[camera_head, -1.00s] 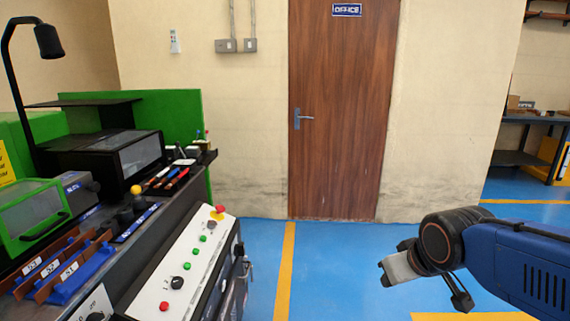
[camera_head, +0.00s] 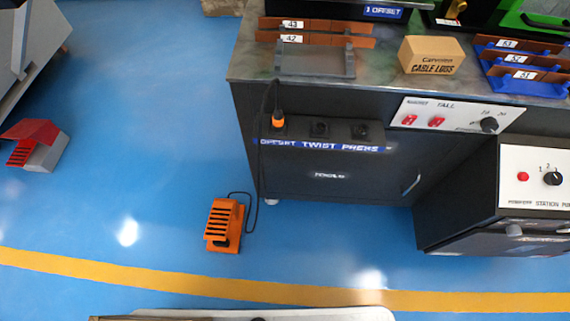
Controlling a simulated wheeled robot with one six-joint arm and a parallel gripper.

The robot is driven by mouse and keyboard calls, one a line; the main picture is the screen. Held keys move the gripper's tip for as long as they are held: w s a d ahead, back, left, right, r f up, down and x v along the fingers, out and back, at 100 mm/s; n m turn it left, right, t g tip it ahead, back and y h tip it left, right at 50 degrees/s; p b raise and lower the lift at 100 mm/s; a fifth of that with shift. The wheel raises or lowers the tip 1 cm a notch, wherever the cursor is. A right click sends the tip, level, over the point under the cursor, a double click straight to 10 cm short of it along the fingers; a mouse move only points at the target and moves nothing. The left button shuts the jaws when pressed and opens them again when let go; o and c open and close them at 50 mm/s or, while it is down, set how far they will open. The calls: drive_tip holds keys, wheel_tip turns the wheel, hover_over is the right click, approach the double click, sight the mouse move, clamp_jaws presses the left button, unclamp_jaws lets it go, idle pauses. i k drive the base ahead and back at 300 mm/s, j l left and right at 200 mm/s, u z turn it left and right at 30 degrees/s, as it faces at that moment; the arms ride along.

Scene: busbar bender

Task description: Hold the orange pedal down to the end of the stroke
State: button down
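The orange pedal (camera_head: 225,225) sits on the blue floor, left of the centre of the picture. It has dark slots across its top and a black cable running to the dark bench beside it. From this distance I cannot tell how far it is pressed. My gripper is not in view, and nothing is seen touching the pedal.
The dark bench (camera_head: 330,180) labelled "offset twist press" stands behind and right of the pedal. A red-topped pedal (camera_head: 33,143) is at the far left. A dark cabinet (camera_head: 470,215) juts out at right. The floor around the orange pedal is clear, with a yellow line (camera_head: 200,286) in front.

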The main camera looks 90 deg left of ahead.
sight(216, 228)
drive_tip(key=u, duration=3.55)
drive_tip(key=k+j+z, duration=0.15)
drive_tip(key=k+j, duration=0.15)
drive_tip(key=k, duration=0.2)
